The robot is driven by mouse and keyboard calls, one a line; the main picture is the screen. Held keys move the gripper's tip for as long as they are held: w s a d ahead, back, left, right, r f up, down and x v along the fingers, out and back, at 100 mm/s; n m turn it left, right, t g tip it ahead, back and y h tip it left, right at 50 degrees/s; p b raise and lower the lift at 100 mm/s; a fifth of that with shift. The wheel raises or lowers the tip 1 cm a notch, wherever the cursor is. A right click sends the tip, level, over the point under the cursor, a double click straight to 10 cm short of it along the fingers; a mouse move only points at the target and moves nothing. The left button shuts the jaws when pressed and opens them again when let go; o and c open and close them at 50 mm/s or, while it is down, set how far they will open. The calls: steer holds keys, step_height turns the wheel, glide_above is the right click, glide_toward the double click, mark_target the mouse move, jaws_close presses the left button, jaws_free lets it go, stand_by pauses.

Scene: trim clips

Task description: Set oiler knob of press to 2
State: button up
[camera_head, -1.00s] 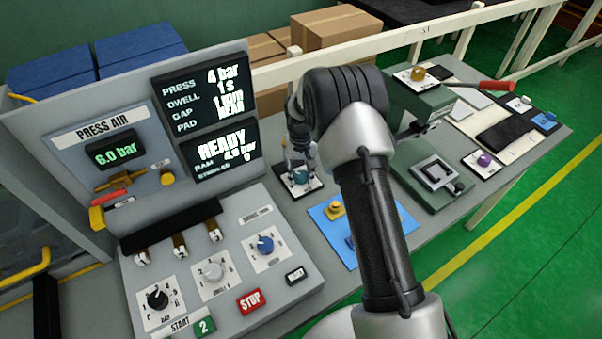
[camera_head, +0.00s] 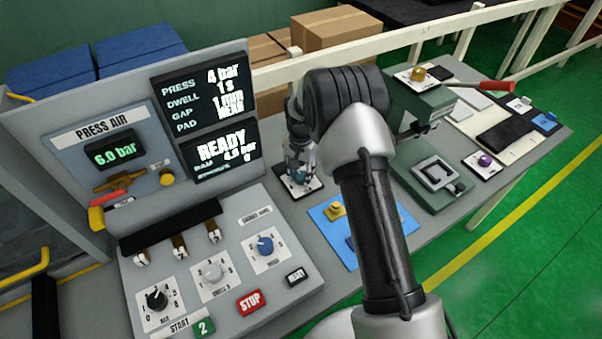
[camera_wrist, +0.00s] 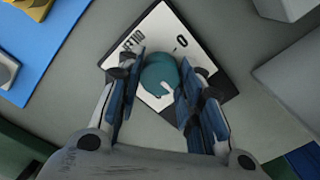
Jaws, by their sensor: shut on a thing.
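The oiler knob (camera_wrist: 158,74) is a round teal knob on a white plate (camera_wrist: 160,22) with a black edge, lettered "OILER" and "0". My gripper (camera_wrist: 160,82) is shut on the knob, one blue-padded finger on each side of it. A pale notch shows on the knob's lower right in the wrist view. The fingers hide part of the plate's markings, so the knob's setting cannot be read. In the head view, my gripper (camera_head: 300,168) reaches down to this small plate behind the control panel, partly beside my own arm.
The press air panel (camera_head: 230,265) with knobs and buttons stands at left, its display (camera_head: 212,105) above. A green press (camera_head: 430,175) with a red-handled lever (camera_head: 485,86) stands at right.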

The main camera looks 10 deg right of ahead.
mark_target(301, 175)
stand_by(0.3)
steer(key=o, duration=1.1)
steer(key=shift+c, duration=0.2)
step_height(301, 175, up, 12)
